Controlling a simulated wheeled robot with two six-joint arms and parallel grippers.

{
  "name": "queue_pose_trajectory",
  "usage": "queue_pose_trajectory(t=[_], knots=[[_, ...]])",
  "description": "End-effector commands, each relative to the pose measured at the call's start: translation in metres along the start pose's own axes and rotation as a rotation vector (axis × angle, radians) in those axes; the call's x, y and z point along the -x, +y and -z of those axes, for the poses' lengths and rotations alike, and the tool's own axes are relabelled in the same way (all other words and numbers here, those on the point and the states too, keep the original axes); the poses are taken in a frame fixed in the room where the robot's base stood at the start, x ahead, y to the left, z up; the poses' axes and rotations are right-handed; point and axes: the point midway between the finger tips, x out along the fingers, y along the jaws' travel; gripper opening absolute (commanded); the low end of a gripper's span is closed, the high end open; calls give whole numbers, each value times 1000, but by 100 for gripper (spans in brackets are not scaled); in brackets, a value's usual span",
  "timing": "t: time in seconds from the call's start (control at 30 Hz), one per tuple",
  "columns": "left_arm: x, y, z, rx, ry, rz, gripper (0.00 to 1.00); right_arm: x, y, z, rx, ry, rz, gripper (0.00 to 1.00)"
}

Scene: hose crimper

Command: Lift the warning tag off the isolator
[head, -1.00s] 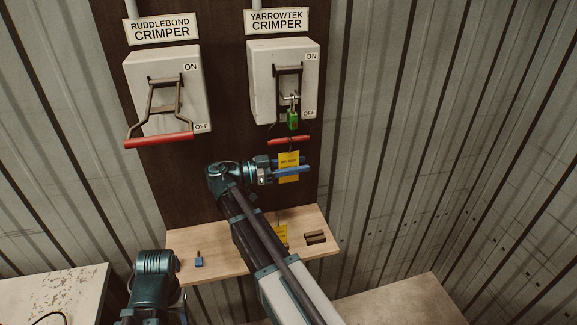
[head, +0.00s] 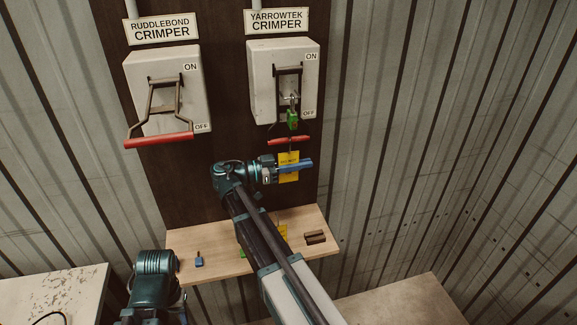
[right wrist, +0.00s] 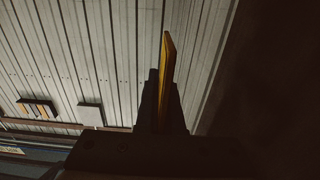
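The yellow warning tag (head: 289,156) hangs below the red handle (head: 289,140) of the YARROWTEK CRIMPER isolator (head: 262,85). A green padlock (head: 292,119) hangs just above it on the isolator's front. Exactly where the tag is hooked is too small to tell. My right gripper (head: 295,165) comes from the left, its blue fingers together across the tag's middle. The right wrist view shows the tag edge-on (right wrist: 167,75) between the dark fingers. My left gripper is not in view; only a teal part of that arm shows at the lower left.
The RUDDLEBOND CRIMPER isolator (head: 165,85) with its red handle is at the left. A wooden shelf (head: 220,245) below holds a small blue item (head: 199,261), a dark brown block (head: 315,237) and another yellow piece (head: 282,231), partly behind my arm. Corrugated walls stand behind and right.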

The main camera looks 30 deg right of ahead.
Motion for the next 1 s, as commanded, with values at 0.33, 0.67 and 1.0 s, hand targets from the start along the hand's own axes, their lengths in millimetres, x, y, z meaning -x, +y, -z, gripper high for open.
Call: queue_pose_trajectory(t=[0.33, 0.67, 1.0], knots=[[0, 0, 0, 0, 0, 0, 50, 0, 0, 0, 0, 0, 0, 0], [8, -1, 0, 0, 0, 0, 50, 0, 0, 8, 0, 0, 0, 0], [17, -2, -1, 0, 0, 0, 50, 0, 0, 18, 0, 0, 0, 0]])
